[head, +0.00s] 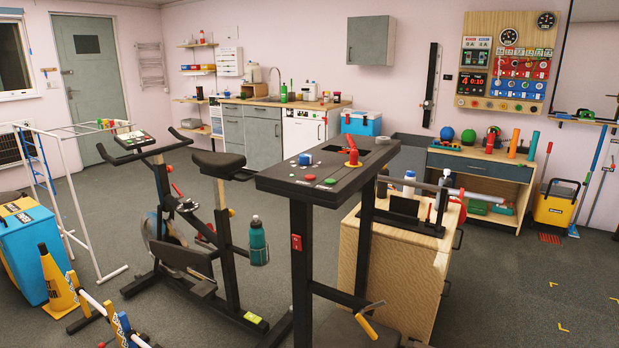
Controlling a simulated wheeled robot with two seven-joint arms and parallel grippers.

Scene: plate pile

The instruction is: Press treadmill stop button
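A dark stand with a flat top (285,172) is in the middle of the head view. On its top are a small red button (310,177), a green button (330,182), a blue knob (305,159) and a red lever (352,152). A red switch plate (296,243) is on its front leg. I cannot tell whether this stand is the treadmill's console or which red part is the stop button. No other treadmill is clearly recognisable. Neither of my grippers is in view.
An exercise bike (170,215) stands left of the stand, and a wooden cabinet (395,270) stands close on its right. A yellow cone (58,280) and a blue box (25,250) are at left. A control board (507,62) hangs on the back wall. Floor at right is mostly clear.

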